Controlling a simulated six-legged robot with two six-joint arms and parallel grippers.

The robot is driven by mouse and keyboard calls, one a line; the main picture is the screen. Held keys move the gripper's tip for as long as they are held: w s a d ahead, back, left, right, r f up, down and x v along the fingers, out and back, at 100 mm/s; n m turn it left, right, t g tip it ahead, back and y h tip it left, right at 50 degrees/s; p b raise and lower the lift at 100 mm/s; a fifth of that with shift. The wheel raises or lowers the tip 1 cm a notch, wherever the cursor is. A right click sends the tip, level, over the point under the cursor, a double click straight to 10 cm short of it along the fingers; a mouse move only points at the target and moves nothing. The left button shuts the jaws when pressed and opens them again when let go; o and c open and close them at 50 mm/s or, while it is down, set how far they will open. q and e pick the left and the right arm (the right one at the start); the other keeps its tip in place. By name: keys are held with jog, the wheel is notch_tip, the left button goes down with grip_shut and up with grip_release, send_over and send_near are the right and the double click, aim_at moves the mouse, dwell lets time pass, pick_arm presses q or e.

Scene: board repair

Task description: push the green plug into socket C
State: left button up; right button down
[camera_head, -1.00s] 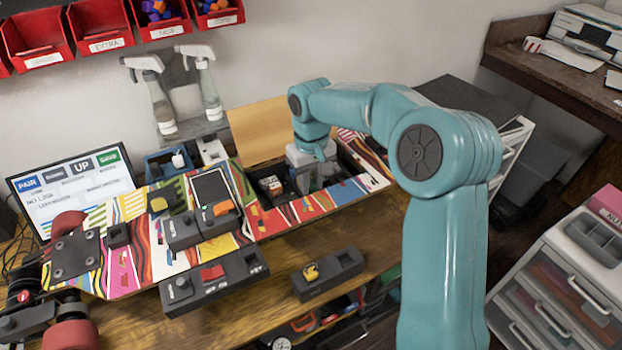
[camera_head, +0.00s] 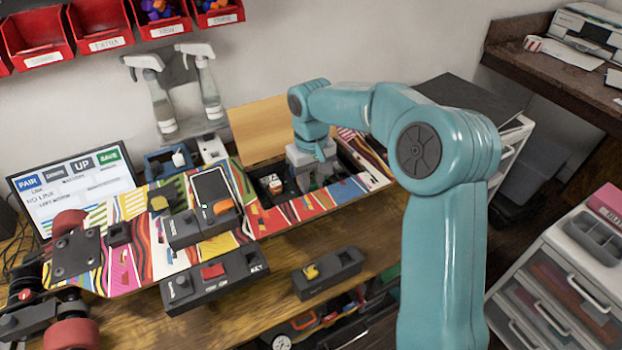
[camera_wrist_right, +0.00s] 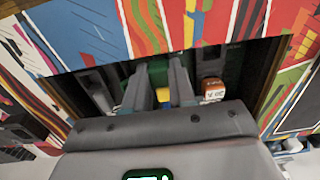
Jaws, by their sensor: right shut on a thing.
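My right gripper (camera_head: 318,182) reaches down into the open compartment of the colourfully striped board (camera_head: 140,268). In the right wrist view its two grey fingers (camera_wrist_right: 160,88) are shut on the green plug (camera_wrist_right: 157,74), which shows between and behind them. A small yellow part (camera_wrist_right: 164,97) also shows between the fingers. The fingers and the compartment wall hide the plug's far end, so I cannot tell whether it touches a socket. No letter marking socket C is legible. My left gripper is not in view.
An orange and white block (camera_wrist_right: 213,89) sits in the compartment beside the fingers. The wooden lid (camera_head: 258,130) stands open behind. Dark switch modules (camera_head: 215,280) and a dark block with a yellow part (camera_head: 328,274) lie in front. A screen (camera_head: 75,190) stands at left.

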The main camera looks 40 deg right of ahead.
jog(key=shift+f+b, duration=0.45)
jog(key=shift+f, duration=0.6)
dwell(1.4)
jog(key=c, duration=0.6)
grip_release()
jog(key=shift+r, duration=0.25)
jog(key=shift+r+p, duration=1.35)
jog(key=shift+p, duration=0.15)
jog(key=shift+r, duration=0.1)
jog(key=shift+r+p, duration=2.55)
jog(key=shift+r, duration=0.35)
